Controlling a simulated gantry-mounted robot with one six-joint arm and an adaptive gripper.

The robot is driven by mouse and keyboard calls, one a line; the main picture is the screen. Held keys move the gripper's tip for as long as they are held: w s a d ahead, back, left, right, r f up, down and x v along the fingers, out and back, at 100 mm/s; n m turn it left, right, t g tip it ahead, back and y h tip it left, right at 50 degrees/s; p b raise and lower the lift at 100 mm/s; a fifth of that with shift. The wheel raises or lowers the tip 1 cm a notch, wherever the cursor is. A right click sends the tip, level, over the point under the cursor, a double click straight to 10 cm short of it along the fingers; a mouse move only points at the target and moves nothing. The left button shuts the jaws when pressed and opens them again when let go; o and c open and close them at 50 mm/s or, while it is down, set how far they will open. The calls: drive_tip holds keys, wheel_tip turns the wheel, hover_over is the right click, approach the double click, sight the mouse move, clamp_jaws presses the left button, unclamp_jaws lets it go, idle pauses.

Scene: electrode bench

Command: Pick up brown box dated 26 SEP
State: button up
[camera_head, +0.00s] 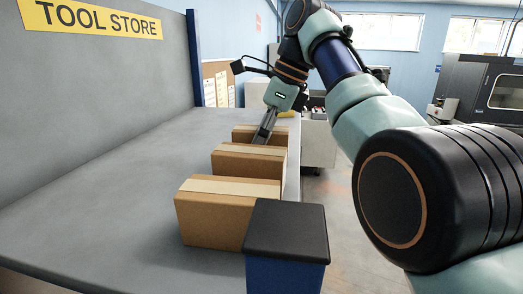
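Three brown boxes with pale tape along their tops stand in a row on the grey bench. The near box (217,214) is largest in view, the middle box (247,162) is behind it, and the far box (243,134) is at the back. No date can be read on any of them, so I cannot tell which is dated 26 SEP. My gripper (262,137) points down at the far box, its fingers over or against that box's top. The middle box partly hides the far box. I cannot tell whether the fingers are open or shut.
The grey bench (110,190) is clear left of the boxes, up to a grey wall panel with a yellow TOOL STORE sign (95,18). A blue post with a black top (287,232) stands at the bench's front right, close to the near box.

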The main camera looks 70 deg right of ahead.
drive_tip(key=shift+f, duration=0.25)
idle(0.4)
drive_tip(key=c, duration=1.5)
drive_tip(key=shift+r, duration=0.15)
wheel_tip(320, 180, up, 20)
drive_tip(key=p, duration=2)
drive_tip(key=shift+r, duration=0.15)
